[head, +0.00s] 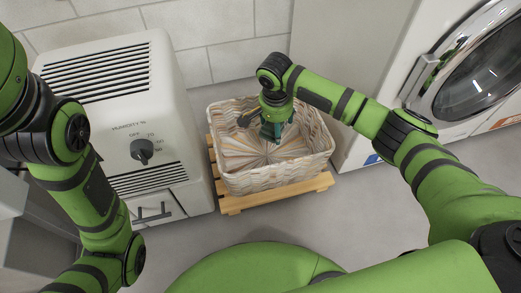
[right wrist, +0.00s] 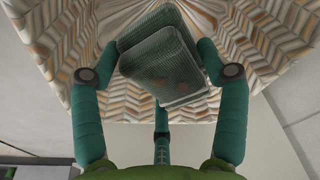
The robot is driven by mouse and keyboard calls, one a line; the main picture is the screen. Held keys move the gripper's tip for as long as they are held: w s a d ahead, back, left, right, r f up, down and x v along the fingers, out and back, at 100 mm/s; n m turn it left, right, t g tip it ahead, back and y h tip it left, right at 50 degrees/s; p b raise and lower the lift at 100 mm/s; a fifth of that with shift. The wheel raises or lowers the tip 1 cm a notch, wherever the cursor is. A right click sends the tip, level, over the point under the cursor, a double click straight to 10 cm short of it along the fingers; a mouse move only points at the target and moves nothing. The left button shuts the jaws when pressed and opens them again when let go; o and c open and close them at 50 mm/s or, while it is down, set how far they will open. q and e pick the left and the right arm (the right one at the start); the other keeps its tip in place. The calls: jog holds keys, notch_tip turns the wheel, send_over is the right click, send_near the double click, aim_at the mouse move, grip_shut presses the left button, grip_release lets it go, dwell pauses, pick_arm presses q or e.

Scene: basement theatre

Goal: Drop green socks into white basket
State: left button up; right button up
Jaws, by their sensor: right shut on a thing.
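The woven basket (head: 275,180), whitish with tan and grey chevrons, stands open on a wooden pallet. My right gripper (head: 274,130) reaches down into it from above. In the right wrist view, my right gripper (right wrist: 162,72) is shut on the folded dark green socks (right wrist: 165,58), which sit between its fingers. The patterned basket (right wrist: 280,35) shows behind them. In the head view the gripper largely hides the socks, and I cannot tell whether they touch the basket floor. My left arm is at the left, with its gripper out of view.
A white dehumidifier (head: 110,115) with a dial stands close to the basket's left. A white front-loading washer (head: 470,85) is at the right. The slatted wooden pallet (head: 280,194) lies under the basket. Grey floor (head: 370,210) is clear in front and to the right.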

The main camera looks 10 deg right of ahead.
jog(key=o, duration=1.2)
jog(key=shift+c, duration=0.2)
jog(key=shift+r, duration=0.15)
notch_tip(320, 180, up, 12)
jog(key=s+a, duration=0.1)
jog(key=shift+s, duration=0.15)
jog(key=shift+a+f, duration=0.1)
jog(key=shift+f, duration=0.1)
